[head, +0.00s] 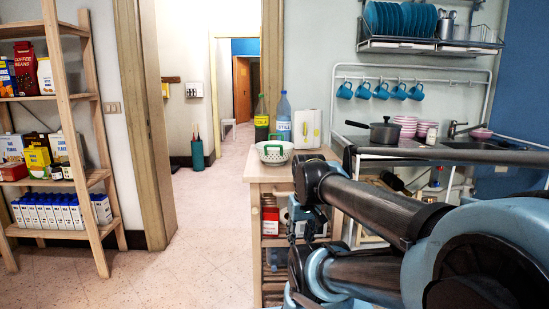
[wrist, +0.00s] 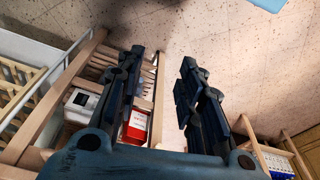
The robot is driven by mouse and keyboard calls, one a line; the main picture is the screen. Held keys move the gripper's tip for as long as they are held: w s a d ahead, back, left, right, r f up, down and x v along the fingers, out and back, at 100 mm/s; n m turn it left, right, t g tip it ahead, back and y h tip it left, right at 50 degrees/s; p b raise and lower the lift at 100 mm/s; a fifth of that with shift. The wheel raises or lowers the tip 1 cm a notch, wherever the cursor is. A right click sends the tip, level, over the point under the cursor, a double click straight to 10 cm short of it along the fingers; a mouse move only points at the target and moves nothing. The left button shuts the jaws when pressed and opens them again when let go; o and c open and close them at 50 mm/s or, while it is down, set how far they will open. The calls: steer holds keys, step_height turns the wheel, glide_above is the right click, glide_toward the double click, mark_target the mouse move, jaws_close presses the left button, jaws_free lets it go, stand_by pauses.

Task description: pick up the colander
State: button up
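The colander (head: 275,153) is white-green with holes in its side and a handle. It stands on the wooden top of the kitchen cart (head: 262,173), near its left front edge, in the head view. In the head view my arm reaches along the right side of the cart, and the gripper's fingertips cannot be made out there. The colander does not show in the wrist view.
Behind the colander stand a green bottle (head: 262,118), a blue water bottle (head: 284,117) and a white container (head: 307,129). A sink counter with a dark pot (head: 384,131) lies to the right. A wooden shelf (head: 85,120) of groceries stands left. The floor (head: 205,240) between is clear.

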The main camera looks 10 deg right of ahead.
steer(key=w+d+r+n+y, duration=0.2)
steer(key=w+r+n, duration=0.6)
steer(key=w+r, duration=1)
steer(key=w+d+r+n+y, duration=0.2)
steer(key=w+r+n, duration=0.5)
steer(key=w+r, duration=1.15)
steer(key=shift+t, duration=0.4)
steer(key=x, duration=1.2)
steer(key=w+d+x, duration=0.1)
steer(key=x, duration=0.6)
steer(key=shift+w+a, duration=0.1)
jaws_close()
